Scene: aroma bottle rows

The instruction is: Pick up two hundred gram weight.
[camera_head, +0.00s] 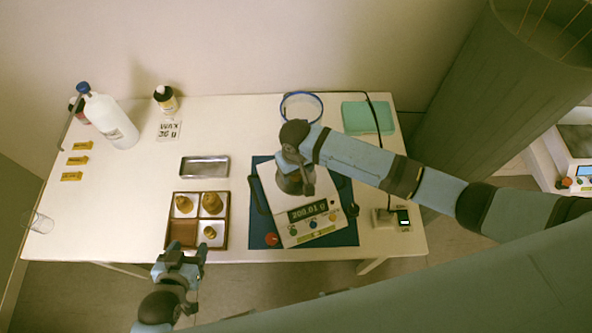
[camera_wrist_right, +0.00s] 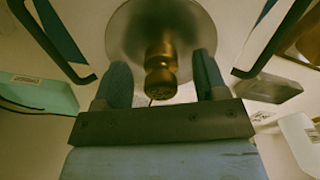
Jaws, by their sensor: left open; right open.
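The brass two hundred gram weight (camera_wrist_right: 160,72) stands on the round metal pan (camera_wrist_right: 125,30) of the balance in the right wrist view. My right gripper (camera_wrist_right: 163,78) is open, one finger on each side of the weight; I cannot tell whether they touch it. In the head view my right gripper (camera_head: 296,182) is over the balance (camera_head: 305,232), hiding the weight and most of the pan. The display (camera_head: 308,211) seems to read 200.01 g. My left gripper (camera_head: 186,254) is open and empty at the table's front edge, below the weight box.
A brown weight box (camera_head: 183,236) holds 3 brass weights; its front left compartment is empty. A metal tray (camera_head: 204,167) lies behind it. Bottles (camera_head: 112,120) stand at the back left. A blue-rimmed dish (camera_head: 301,107) and green box (camera_head: 368,118) are behind the balance.

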